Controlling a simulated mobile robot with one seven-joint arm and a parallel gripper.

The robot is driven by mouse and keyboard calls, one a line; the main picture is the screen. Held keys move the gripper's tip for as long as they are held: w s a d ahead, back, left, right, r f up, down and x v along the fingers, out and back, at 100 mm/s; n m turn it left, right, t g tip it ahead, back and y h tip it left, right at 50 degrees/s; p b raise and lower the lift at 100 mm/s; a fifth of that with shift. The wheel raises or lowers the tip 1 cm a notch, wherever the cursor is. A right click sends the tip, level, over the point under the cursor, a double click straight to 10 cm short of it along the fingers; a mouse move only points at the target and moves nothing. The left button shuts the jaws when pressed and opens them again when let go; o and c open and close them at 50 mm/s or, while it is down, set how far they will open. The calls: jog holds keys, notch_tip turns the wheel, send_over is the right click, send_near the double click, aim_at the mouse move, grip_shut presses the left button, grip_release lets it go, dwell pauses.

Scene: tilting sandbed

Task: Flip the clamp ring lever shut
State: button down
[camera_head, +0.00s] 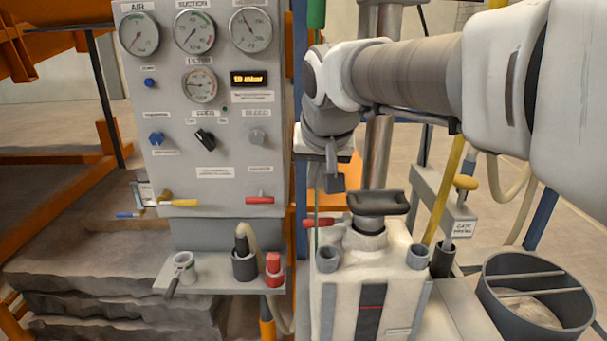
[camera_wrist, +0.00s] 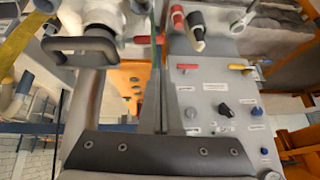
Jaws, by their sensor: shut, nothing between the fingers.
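A white vessel (camera_head: 397,258) stands at centre right, with a black loop handle (camera_head: 378,203) on its neck. A red-tipped lever (camera_head: 319,222) sticks out to the left from the neck, roughly level; I take it for the clamp ring lever. In the wrist view the red lever (camera_wrist: 147,39) lies beside the fingers, and the loop handle (camera_wrist: 80,46) is to its left. My gripper (camera_head: 336,183) is shut and empty, above the lever and left of the handle. Whether it touches the lever cannot be told. The ring itself is mostly hidden.
A grey gauge panel (camera_head: 225,110) with knobs and yellow and red valve handles stands to the left. Below it a small shelf (camera_head: 222,284) holds a grey cup, a dark nozzle and a red-capped piece. A round grey bin (camera_head: 535,262) stands at right.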

jog(key=s+d+f, duration=0.3)
jog(key=s, duration=0.4)
jog(key=s+d+f, duration=0.3)
jog(key=s+d, duration=0.1)
jog(key=s, duration=0.3)
jog(key=s+d+f+g, duration=0.1)
jog(key=s+d+f, duration=0.3)
jog(key=s, duration=0.3)
jog(key=shift+d+h, duration=0.15)
jog(key=shift+h, duration=0.25)
